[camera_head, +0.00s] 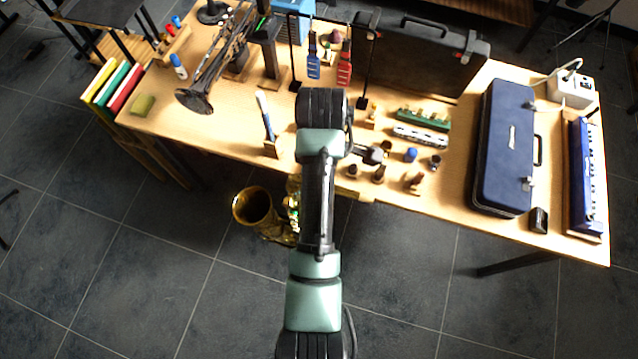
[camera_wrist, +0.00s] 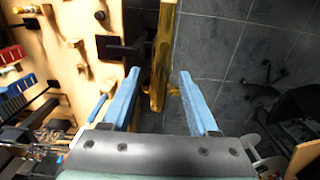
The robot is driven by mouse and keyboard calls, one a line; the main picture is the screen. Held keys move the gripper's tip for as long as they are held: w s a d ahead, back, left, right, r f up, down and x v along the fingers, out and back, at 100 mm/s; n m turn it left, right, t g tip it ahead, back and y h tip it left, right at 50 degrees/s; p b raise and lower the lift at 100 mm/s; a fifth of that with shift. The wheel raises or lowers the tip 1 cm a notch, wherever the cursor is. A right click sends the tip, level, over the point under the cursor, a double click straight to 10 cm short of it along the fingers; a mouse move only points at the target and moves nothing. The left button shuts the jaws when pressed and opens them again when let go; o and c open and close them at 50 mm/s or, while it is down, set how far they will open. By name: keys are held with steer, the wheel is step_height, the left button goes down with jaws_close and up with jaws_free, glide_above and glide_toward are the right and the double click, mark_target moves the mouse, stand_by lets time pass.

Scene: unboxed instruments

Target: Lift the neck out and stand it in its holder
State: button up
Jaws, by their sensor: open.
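A brass saxophone (camera_head: 253,207) stands on the floor in front of the table, its bell facing up. My arm hides part of it in the head view. In the wrist view a long golden piece (camera_wrist: 164,50) runs between the two blue fingers of my gripper (camera_wrist: 160,74). The fingers are apart, one on each side, and no grip on it shows. I cannot tell if this piece is the neck or the saxophone's body. Small wooden holders with dark pieces (camera_head: 380,174) stand along the front table edge. I cannot tell which holder is the neck's.
The tiled floor (camera_head: 150,270) in front is mostly clear.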

steer(key=shift+a+f+p, duration=0.15)
steer(key=shift+f+p, duration=0.85)
steer(key=shift+f, duration=1.65)
jaws_close()
